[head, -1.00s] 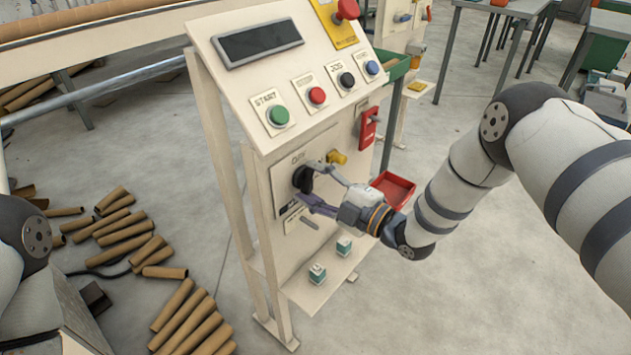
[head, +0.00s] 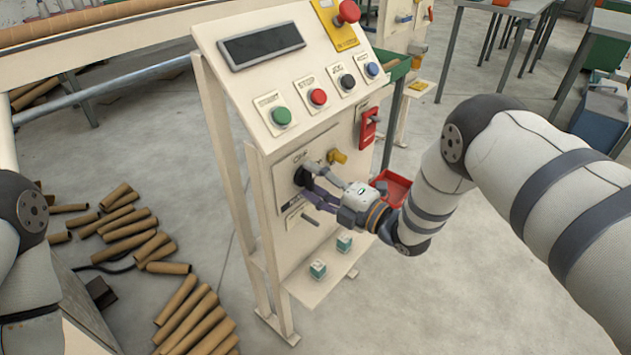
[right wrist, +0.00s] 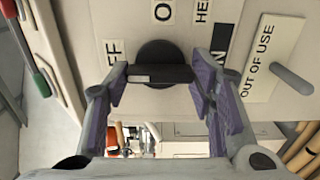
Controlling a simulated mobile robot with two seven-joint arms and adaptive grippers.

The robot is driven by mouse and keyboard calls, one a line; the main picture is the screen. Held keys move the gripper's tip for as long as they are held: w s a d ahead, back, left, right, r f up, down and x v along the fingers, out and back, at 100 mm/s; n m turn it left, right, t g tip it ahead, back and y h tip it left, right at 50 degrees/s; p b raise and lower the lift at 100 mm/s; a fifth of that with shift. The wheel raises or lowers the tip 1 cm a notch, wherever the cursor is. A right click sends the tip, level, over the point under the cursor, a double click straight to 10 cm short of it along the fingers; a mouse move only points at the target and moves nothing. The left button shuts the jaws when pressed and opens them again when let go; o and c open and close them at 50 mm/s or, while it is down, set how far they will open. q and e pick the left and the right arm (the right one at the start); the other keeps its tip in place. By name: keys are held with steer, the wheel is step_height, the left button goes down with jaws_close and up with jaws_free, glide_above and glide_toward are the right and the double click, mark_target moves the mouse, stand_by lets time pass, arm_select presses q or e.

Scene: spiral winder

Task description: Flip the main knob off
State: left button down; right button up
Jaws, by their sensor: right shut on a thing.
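The main knob (head: 300,178) is a black round knob on the cream front panel of the machine. In the right wrist view the knob (right wrist: 160,50) has a black bar handle lying across the picture, with a pale mark near its left end, on the side of the "OFF" label (right wrist: 115,52). My right gripper (head: 313,177) is at the knob. In the right wrist view its purple-padded fingers (right wrist: 160,80) are closed on the two ends of the bar. In the head view they partly hide the knob. My left gripper is out of view.
A yellow knob (head: 338,156) and a red lockout bracket (head: 369,127) sit right of the knob. A grey lever (head: 310,219) marked "OUT OF USE" is below. Push buttons, including a green one (head: 281,116), line the sloped panel. Cardboard tubes (head: 125,228) lie left.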

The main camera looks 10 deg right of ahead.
steer(key=shift+r, duration=0.1)
steer(key=o, duration=1.2)
steer(key=shift+c, duration=0.2)
steer(key=shift+d, duration=0.1)
steer(key=v, duration=1.2)
